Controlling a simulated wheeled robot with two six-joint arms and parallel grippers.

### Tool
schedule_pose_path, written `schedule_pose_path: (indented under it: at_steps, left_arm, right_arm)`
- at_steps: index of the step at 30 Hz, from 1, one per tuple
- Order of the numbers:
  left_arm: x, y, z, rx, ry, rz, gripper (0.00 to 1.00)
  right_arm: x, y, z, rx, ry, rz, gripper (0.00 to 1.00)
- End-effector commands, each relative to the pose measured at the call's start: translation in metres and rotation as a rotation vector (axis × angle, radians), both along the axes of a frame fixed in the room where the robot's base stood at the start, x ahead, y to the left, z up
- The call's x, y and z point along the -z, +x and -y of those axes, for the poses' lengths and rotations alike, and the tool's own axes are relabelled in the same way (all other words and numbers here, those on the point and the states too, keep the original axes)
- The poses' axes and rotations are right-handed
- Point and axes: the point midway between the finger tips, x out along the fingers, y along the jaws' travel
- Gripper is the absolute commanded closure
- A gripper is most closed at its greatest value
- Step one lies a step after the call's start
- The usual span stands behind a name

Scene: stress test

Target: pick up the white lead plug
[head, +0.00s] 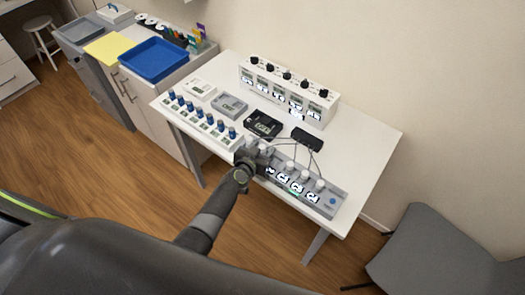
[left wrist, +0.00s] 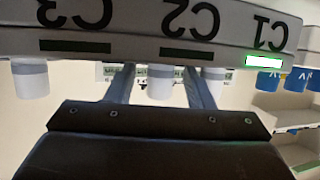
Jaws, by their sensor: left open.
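A long grey unit (head: 325,203) with a row of white knob-like plugs (head: 319,184) and labelled ports lies at the table's front edge. I cannot tell which one is the white lead plug. My left gripper (head: 256,154) is at the unit's left end, hiding part of it. In the left wrist view, which is upside down, the open fingers (left wrist: 162,76) stand on either side of the white, grey-banded plug (left wrist: 160,86) at C2, apart from it. Similar plugs at C3 (left wrist: 30,80) and C1 (left wrist: 213,85) flank it. My right gripper is not in view.
A black box (head: 307,139) with thin dark leads stands just behind the unit. A strip with blue knobs (head: 201,118) is close on the left. A white panel with black knobs (head: 289,91) stands at the back. The table's right side (head: 370,150) is clear.

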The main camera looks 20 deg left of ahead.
Motion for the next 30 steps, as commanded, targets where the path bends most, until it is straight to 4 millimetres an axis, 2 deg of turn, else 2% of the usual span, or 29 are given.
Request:
schedule_pose_path:
  at_steps: [8, 19, 30]
  left_arm:
    - [0.0006, 0.0025, 0.0002, 0.000, 0.000, 0.000, 0.52]
    - [0.0006, 0.0022, 0.0001, 0.000, 0.000, 0.000, 1.00]
    - [-0.0043, 0.0023, 0.0003, 0.000, 0.000, 0.001, 1.00]
  right_arm:
    - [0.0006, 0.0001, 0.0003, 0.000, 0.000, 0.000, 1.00]
    - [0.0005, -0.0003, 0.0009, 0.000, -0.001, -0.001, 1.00]
    - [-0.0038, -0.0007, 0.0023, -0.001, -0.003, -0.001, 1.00]
